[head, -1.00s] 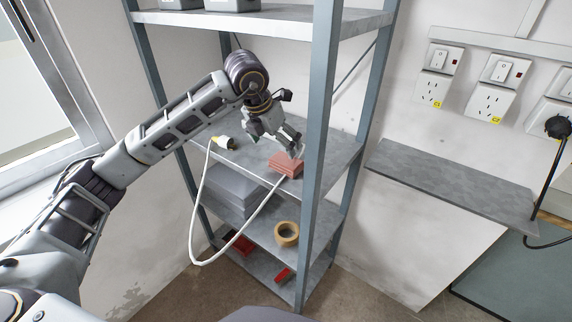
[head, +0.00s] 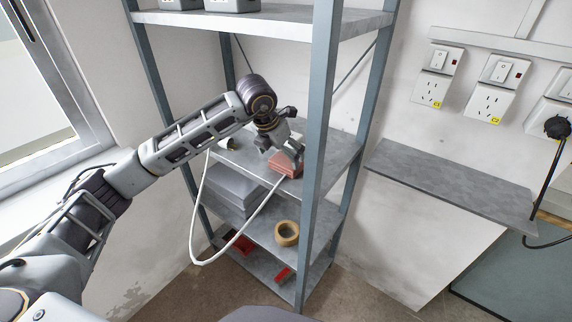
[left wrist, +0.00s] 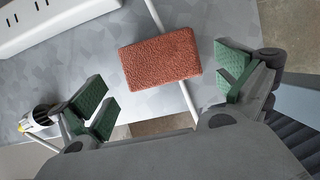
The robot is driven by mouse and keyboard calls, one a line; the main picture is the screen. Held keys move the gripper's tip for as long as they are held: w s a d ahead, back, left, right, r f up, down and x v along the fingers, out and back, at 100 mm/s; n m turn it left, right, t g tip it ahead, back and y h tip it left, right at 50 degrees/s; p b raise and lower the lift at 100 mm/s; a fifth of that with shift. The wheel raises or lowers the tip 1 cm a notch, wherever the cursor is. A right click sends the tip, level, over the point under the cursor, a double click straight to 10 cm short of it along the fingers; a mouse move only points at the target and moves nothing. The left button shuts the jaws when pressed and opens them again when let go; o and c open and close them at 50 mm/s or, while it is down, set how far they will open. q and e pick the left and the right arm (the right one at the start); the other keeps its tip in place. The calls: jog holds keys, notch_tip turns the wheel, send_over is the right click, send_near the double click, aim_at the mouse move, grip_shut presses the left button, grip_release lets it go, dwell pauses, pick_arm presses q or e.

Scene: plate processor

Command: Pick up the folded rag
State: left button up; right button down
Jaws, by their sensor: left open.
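The folded rag (head: 286,165) is a reddish-brown textured block on the middle shelf of the metal rack, near its front edge. In the left wrist view the rag (left wrist: 160,58) lies flat, slightly tilted, ahead of and between the two green-padded fingers. My left gripper (head: 283,155) is just above the rag, fingers pointing down. In the left wrist view the left gripper (left wrist: 168,88) is open with nothing between its pads. In the head view the gripper hides part of the rag. My right gripper does not show.
A white cable (head: 193,215) runs under the rag and hangs in a loop off the shelf; its plug (left wrist: 40,122) lies left of the rag. The rack's front post (head: 318,150) stands close right of the gripper. A tape roll (head: 286,233) sits on a lower shelf.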

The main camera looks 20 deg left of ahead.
aim_at(286, 160)
pick_arm(q)
jog(key=shift+p+x, duration=0.3)
jog(key=shift+x, duration=1.95)
jog(key=shift+w, duration=0.1)
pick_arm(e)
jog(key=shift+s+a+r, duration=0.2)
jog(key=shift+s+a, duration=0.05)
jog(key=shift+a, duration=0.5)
pick_arm(q)
jog(key=shift+r, duration=0.1)
jog(key=c, duration=0.8)
jog(key=shift+r, duration=0.1)
